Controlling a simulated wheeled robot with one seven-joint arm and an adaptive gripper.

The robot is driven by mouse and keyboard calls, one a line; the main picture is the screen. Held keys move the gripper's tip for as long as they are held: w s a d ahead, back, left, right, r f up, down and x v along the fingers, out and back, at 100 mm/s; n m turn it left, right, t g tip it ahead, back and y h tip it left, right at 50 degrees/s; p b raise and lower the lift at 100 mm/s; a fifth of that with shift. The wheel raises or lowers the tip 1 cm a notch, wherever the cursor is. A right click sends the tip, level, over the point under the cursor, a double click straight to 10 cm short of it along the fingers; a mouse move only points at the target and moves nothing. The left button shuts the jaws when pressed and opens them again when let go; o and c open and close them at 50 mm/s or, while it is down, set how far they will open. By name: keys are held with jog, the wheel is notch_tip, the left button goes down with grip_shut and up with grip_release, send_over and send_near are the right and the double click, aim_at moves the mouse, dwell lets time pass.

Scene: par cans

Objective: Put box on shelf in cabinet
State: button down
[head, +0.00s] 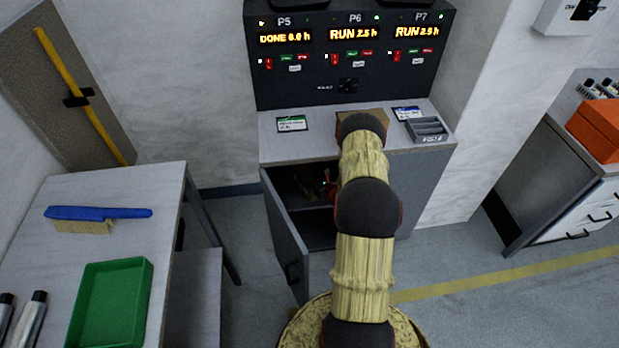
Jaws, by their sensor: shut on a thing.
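The grey cabinet (415,190) stands against the wall, with its door (287,240) swung open at the left. A dark shelf (318,228) shows inside, in shadow. My arm reaches over the cabinet front, and my gripper (325,186) is in the upper part of the opening, above that shelf. It is small and partly hidden by my arm. It is shut on a dim brownish thing, seemingly the box (307,189), whose outline is hard to make out.
On the cabinet top are a green-edged card (292,124), a blue-edged card (408,113), a grey tray (428,129) and a brown item (347,117) partly behind my arm. A left table (165,205) holds a blue brush (97,213) and green tray (110,303). An orange box (597,128) sits far right.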

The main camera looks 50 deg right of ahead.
jog(key=c, duration=0.8)
grip_release()
jog(key=shift+f, duration=0.1)
jog(key=shift+o, duration=0.2)
jog(key=p+v, duration=0.4)
jog(key=v, duration=0.8)
jog(key=shift+r, duration=0.25)
